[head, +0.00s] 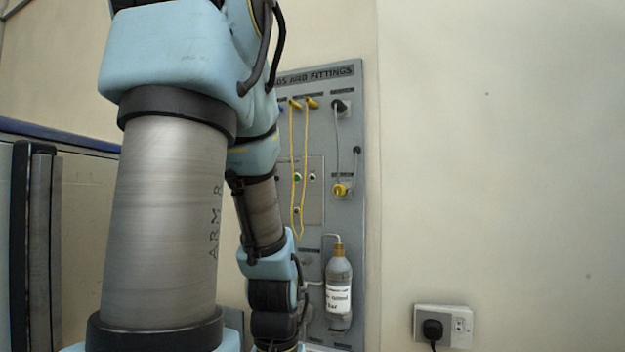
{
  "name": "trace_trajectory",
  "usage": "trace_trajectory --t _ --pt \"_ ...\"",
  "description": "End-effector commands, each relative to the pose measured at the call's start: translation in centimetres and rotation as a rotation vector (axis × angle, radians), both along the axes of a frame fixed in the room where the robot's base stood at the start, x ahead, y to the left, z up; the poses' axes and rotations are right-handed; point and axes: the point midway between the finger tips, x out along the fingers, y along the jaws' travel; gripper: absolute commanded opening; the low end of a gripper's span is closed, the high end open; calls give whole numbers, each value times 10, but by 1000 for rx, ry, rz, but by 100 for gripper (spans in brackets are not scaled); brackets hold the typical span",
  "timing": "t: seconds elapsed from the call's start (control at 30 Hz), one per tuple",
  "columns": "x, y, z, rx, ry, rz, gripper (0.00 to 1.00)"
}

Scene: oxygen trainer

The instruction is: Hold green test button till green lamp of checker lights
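A grey wall board (352,250) headed with "FITTINGS" stands beyond my arm. On it is a small inset panel (316,205) with several small round fittings. One fitting (297,177) looks green; I cannot tell whether it is the test button or the lamp. A pale one with a dark centre (312,177) sits to its right, and another (297,210) is below. No lit lamp can be made out. My arm covers the left part of the board. My gripper is out of view; the arm runs off the bottom edge.
Yellow cords (293,150) hang across the inset panel. A black plug (340,107) with a grey lead and a yellow fitting (340,190) are at right. A labelled bottle (338,270) stands low on the board. A wall socket (458,323) is farther right, beside bare wall.

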Motion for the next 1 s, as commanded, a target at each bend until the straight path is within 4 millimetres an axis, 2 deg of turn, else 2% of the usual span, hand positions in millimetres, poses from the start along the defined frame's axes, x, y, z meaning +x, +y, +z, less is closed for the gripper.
trace_trajectory --t 0.03,0.2,1.0 --pt "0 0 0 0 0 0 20" --pt "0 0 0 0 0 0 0" --pt "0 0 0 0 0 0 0"
